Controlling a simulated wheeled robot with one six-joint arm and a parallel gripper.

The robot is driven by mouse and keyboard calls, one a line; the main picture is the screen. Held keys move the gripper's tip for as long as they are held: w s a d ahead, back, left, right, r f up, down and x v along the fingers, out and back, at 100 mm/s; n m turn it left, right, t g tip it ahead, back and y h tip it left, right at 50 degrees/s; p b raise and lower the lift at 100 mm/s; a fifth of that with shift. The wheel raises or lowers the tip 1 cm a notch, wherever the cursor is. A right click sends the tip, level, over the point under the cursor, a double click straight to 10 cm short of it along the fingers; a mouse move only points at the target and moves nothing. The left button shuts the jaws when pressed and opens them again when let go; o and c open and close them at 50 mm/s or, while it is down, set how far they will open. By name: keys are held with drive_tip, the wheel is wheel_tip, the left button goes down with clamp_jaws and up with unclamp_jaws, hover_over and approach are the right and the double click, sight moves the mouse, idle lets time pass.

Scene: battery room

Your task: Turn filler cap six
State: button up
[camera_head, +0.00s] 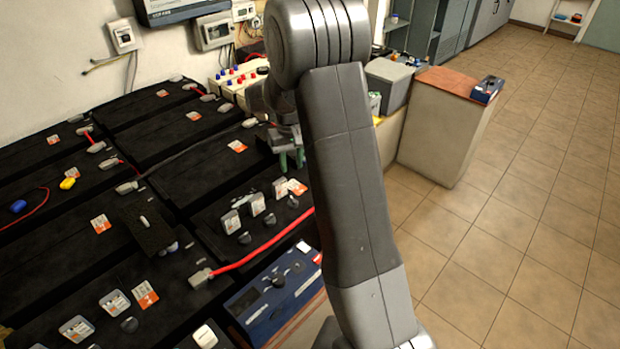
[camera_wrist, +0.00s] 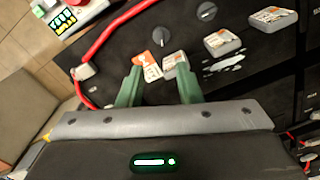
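The filler caps look like small black round knobs on the black battery. In the head view one cap (camera_head: 293,203) sits at the right, a second (camera_head: 270,219) in the middle and a third (camera_head: 245,238) at the left. Two caps show in the wrist view, one (camera_wrist: 168,34) ahead of my fingers and one (camera_wrist: 206,11) farther off. I cannot read which is six. My gripper (camera_wrist: 159,84) has two green fingers spread apart, with nothing gripped between them. In the head view my gripper (camera_head: 290,158) hangs above the battery's back end, partly hidden by my arm.
Grey-white labelled blocks (camera_wrist: 224,42) and an orange-white label (camera_wrist: 147,66) lie close to the fingers. A red cable (camera_head: 265,247) crosses the battery's front. A blue box (camera_head: 272,292) stands in front. Open tiled floor (camera_head: 500,210) lies to the right.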

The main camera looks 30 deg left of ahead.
sight(292, 199)
drive_tip(key=f, duration=1.3)
drive_tip(key=shift+a+f+p, duration=0.2)
drive_tip(key=shift+f+p, duration=0.15)
drive_tip(key=shift+p, duration=0.05)
clamp_jaws()
